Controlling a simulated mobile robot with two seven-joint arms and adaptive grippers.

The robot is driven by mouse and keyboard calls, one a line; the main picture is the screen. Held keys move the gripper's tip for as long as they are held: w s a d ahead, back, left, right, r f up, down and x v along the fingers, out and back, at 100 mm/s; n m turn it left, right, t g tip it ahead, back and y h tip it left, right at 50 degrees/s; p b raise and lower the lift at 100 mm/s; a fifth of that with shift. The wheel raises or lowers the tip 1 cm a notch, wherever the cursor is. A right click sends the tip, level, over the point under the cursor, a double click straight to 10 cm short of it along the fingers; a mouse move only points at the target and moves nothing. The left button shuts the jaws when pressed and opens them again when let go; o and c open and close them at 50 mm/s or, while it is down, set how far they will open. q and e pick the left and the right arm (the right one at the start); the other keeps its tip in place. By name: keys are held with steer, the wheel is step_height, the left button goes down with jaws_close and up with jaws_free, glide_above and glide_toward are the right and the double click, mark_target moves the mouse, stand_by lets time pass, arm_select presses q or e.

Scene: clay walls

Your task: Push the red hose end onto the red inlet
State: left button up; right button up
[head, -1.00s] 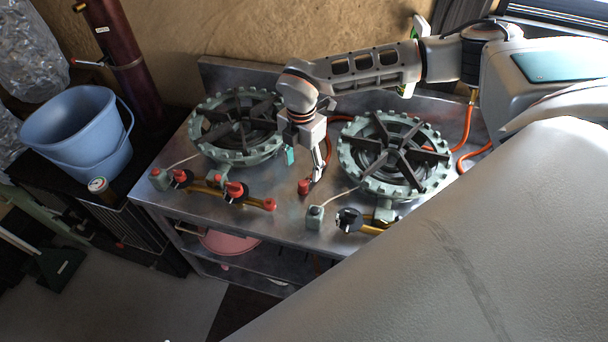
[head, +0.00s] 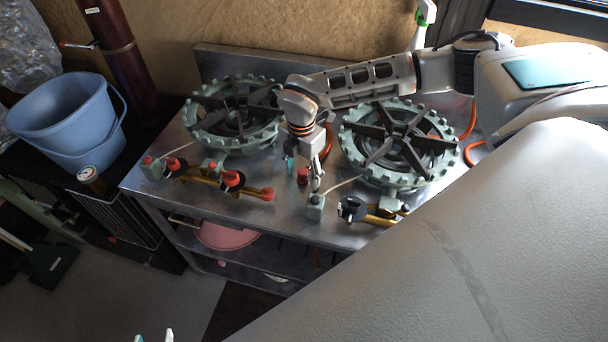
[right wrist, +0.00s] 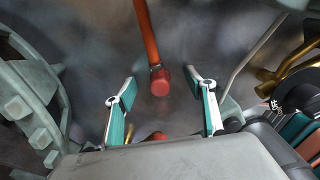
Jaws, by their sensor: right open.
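The red hose end (head: 303,175) lies on the metal worktop between the two burners, its orange-red hose running back. In the right wrist view the hose end (right wrist: 160,82) sits between the spread fingertips of my right gripper (right wrist: 161,88), touching neither. In the head view my right gripper (head: 303,174) is open, pointing down around the hose end. The red inlet (head: 267,194) appears to be the red tip at the right end of the left burner's brass pipe; it is partly hidden by the palm in the right wrist view (right wrist: 157,136). My left gripper (head: 155,337) shows only separated fingertips at the bottom edge.
The left burner (head: 235,115) and right burner (head: 398,145) flank the hose. A green box with a grey cable (head: 315,207) and a black knob (head: 350,209) lie close right of my right gripper. A blue bucket (head: 65,120) stands at left.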

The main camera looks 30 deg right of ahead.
arm_select(q)
steer(key=shift+s+a+f, duration=0.1)
steer(key=shift+s+f, duration=0.1)
steer(key=shift+f, duration=0.15)
arm_select(e)
steer(key=shift+f, duration=0.1)
arm_select(q)
steer(key=shift+r, duration=0.15)
steer(key=shift+w+r, duration=0.1)
steer(key=shift+r, duration=0.2)
steer(key=shift+p, duration=0.35)
stand_by(0.5)
arm_select(e)
jaws_close()
arm_select(q)
steer(key=shift+r, duration=0.15)
